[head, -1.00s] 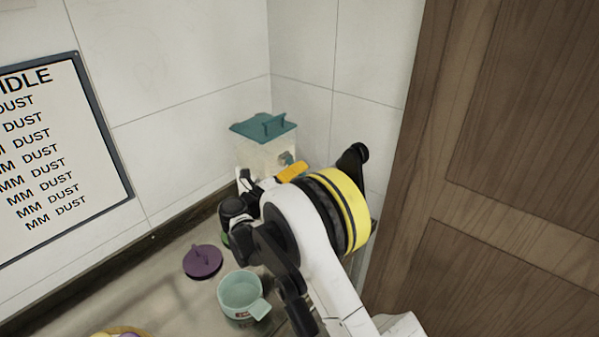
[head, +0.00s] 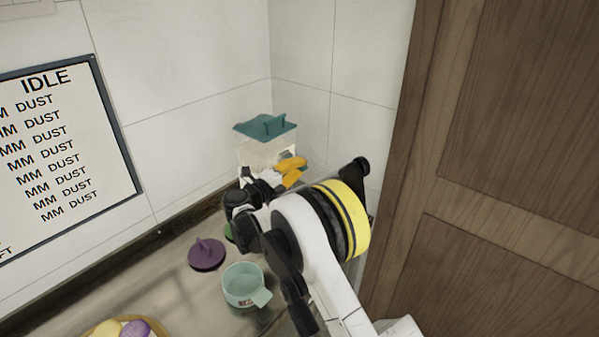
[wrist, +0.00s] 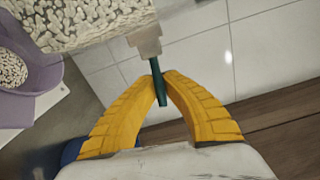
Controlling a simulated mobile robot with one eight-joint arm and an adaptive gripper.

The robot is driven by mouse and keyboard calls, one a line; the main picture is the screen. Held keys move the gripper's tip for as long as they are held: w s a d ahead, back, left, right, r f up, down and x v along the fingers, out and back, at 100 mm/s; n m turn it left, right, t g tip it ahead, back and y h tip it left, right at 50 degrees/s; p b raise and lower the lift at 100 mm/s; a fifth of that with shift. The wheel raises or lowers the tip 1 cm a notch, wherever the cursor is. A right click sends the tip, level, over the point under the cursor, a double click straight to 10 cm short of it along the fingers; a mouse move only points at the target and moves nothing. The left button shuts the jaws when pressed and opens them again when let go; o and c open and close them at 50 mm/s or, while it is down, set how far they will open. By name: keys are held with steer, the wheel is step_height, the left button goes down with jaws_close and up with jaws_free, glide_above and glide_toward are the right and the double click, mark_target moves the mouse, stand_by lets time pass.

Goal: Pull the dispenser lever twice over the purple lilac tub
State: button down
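The dispenser, a clear box of speckled grains under a teal lid (head: 266,127), stands in the wall corner; its grain-filled body (wrist: 85,22) also shows in the wrist view. Its teal lever (wrist: 161,95) hangs from a pale spout. My gripper (wrist: 160,78) has its yellow fingertips closed together on both sides of the lever, and it also shows beside the dispenser in the head view (head: 303,171). The purple lilac tub (wrist: 33,77) shows at the left edge of the wrist view with speckled grains in it. My arm hides it in the head view.
A purple lid (head: 206,256) and a light teal handled tub (head: 244,287) are on the counter. A bowl with yellow and purple items (head: 124,329) is at lower left. Tiled walls close the corner, and a wooden door (head: 500,180) stands right. A wall board (head: 65,150) reads IDLE.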

step_height(320, 180, up, 2)
steer(key=n+p, duration=0.1)
steer(key=n, duration=0.3)
steer(key=shift+w+n, duration=0.1)
steer(key=shift+n, duration=0.2)
steer(key=shift+w+a+r+n+p, duration=0.15)
steer(key=shift+r+n, duration=0.3)
steer(key=shift+n, duration=0.6)
steer(key=shift+w+a+r+n+p, duration=0.15)
steer(key=shift+r+n, duration=0.25)
steer(key=shift+n, duration=0.65)
steer(key=c, duration=1.5)
jaws_free()
steer(key=shift+s+a, duration=0.1)
steer(key=v, duration=1.1)
steer(key=shift+s+a, duration=0.25)
steer(key=shift+s, duration=0.1)
steer(key=shift+r, duration=0.1)
